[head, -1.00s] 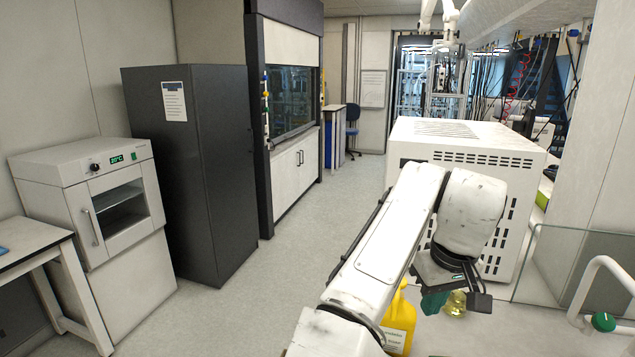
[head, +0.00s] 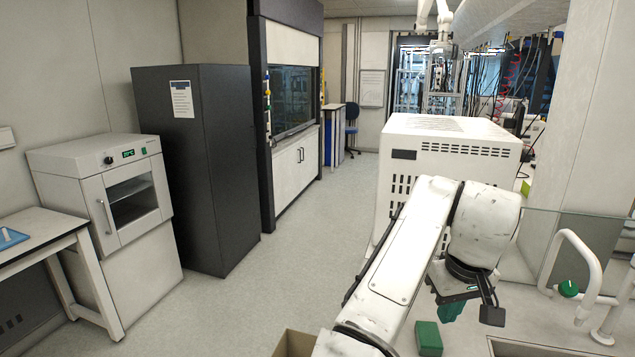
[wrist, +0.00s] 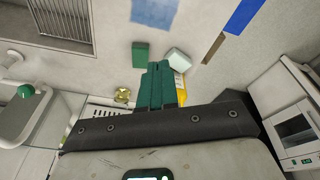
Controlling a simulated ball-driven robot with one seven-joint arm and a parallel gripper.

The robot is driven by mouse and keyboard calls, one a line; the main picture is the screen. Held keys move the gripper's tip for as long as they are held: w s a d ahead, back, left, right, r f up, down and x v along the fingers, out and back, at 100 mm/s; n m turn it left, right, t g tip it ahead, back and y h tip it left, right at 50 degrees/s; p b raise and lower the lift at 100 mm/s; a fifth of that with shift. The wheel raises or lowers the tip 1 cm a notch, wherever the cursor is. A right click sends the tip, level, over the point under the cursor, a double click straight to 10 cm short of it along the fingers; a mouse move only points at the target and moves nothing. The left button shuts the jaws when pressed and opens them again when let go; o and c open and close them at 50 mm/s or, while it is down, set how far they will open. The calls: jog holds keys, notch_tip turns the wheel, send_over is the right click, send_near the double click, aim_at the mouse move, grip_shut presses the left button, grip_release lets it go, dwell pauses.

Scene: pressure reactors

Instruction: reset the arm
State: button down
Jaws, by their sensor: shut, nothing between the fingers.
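My white arm (head: 400,262) reaches forward and to the right in the head view, bent at the wrist. My gripper (head: 450,311) hangs below it, with dark green fingers pointing down over the bench. In the wrist view the green fingers of my gripper (wrist: 157,82) are together, with nothing held between them. A separate green block (head: 429,338) stands on the bench just left of the gripper in the head view; it also shows beyond the fingertips in the wrist view (wrist: 140,54).
A large white vented cabinet (head: 447,168) stands behind my arm. A yellow container (wrist: 181,88), pale block (wrist: 179,58) and brass-coloured item (wrist: 123,96) are near the fingers. Open floor (head: 265,275) lies left.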

jog(key=s+d+f+m+h+b, duration=0.1)
jog(key=s+d+f+h, duration=0.1)
jog(key=s+d+f, duration=0.5)
jog(key=s+d+f+m+h, duration=0.2)
jog(key=s+d+f, duration=0.4)
jog(key=d, duration=0.4)
jog(key=shift+n+y, duration=0.4)
jog(key=shift+y, duration=0.1)
jog(key=s+a+f, duration=0.1)
jog(key=s+f, duration=0.3)
jog(key=s+a+f, duration=0.1)
jog(key=s+f, duration=0.2)
jog(key=s, duration=0.1)
jog(key=s+a+f+b, duration=0.1)
jog(key=s+f, duration=0.3)
jog(key=shift+a+f, duration=0.2)
jog(key=shift+f, duration=0.1)
jog(key=s+a+f+y, duration=0.1)
jog(key=s+a+f, duration=0.2)
jog(key=s, duration=0.3)
jog(key=s+a+f+g+y, duration=0.1)
jog(key=s+a+f+y, duration=0.1)
jog(key=s+a, duration=0.3)
jog(key=shift+s+a+f, duration=0.4)
jog(key=shift+s, duration=0.4)
